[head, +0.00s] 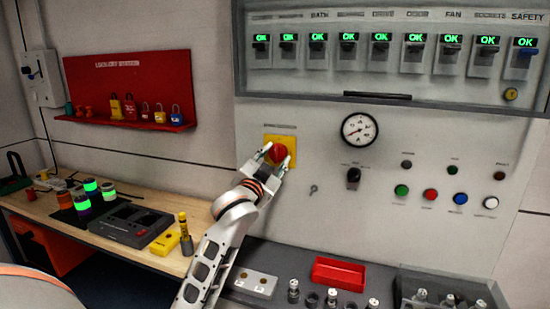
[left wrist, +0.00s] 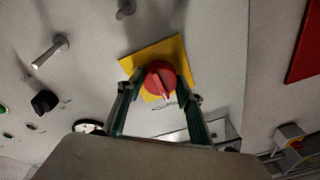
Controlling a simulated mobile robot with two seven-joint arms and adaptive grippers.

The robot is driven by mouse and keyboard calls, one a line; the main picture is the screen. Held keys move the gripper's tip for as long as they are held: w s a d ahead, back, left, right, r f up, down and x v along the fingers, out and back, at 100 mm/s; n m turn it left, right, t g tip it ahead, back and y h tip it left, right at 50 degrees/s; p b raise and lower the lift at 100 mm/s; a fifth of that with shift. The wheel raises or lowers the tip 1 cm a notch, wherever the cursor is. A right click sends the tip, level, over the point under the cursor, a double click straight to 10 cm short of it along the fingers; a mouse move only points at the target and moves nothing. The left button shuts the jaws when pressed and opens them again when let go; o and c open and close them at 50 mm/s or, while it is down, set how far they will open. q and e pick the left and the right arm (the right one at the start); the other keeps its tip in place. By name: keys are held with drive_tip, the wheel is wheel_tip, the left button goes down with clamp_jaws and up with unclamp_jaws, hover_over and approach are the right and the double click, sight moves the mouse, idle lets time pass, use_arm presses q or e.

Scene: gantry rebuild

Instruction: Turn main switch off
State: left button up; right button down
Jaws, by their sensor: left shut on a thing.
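The main switch is a red rotary knob (head: 276,153) on a yellow plate (head: 289,141), on the grey panel left of the gauge. In the left wrist view the red knob (left wrist: 160,80) sits between my fingers, with its yellow plate (left wrist: 166,53) behind it. The knob's raised grip shows a pale mark toward the lower edge of that view. My left gripper (head: 276,160) is at the panel, its fingers shut on the knob from both sides; it also shows in the left wrist view (left wrist: 160,88). My right gripper is not in view.
A round gauge (head: 360,130), a black selector (head: 353,176) and a key (head: 314,189) are right of the switch. A red lockout board (head: 125,85) with padlocks hangs left. Below are a wooden bench (head: 150,262) with tools and a red tray (head: 338,272).

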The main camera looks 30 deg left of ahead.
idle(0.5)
use_arm(q)
drive_tip(key=o, duration=1.1)
drive_tip(key=v, duration=1.2)
drive_tip(key=shift+d, duration=0.1)
